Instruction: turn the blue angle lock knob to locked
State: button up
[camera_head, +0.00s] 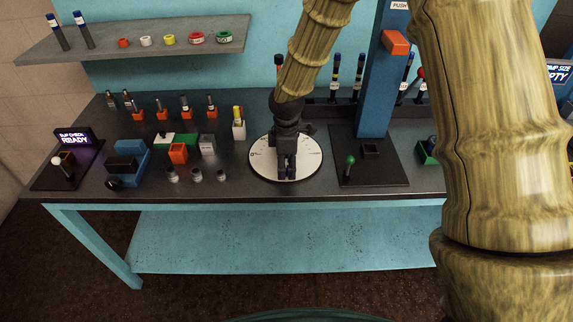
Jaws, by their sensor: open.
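My gripper (288,173) points down over the round white dial plate (262,165) with scale marks, near the middle of the bench. Its dark fingers are open, and their tips are over the front half of the dial. I cannot tell whether they touch anything there. A bluish patch shows around the fingers. I cannot make out the blue angle lock knob for certain; my gripper covers the middle of the dial. The knob's setting cannot be read.
A blue column with an orange block (396,43) stands right of the dial, with a green-knobbed lever (349,166) at its base. A blue vise-like device (127,160), an orange box (178,153) and several small fittings lie to the left. A grey shelf (130,42) hangs behind.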

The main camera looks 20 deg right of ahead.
jog(key=shift+w+f, duration=0.2)
jog(key=shift+f, duration=0.35)
jog(key=shift+s+r, duration=0.1)
jog(key=shift+s, duration=0.05)
jog(key=c, duration=1)
jog(key=shift+c, duration=0.2)
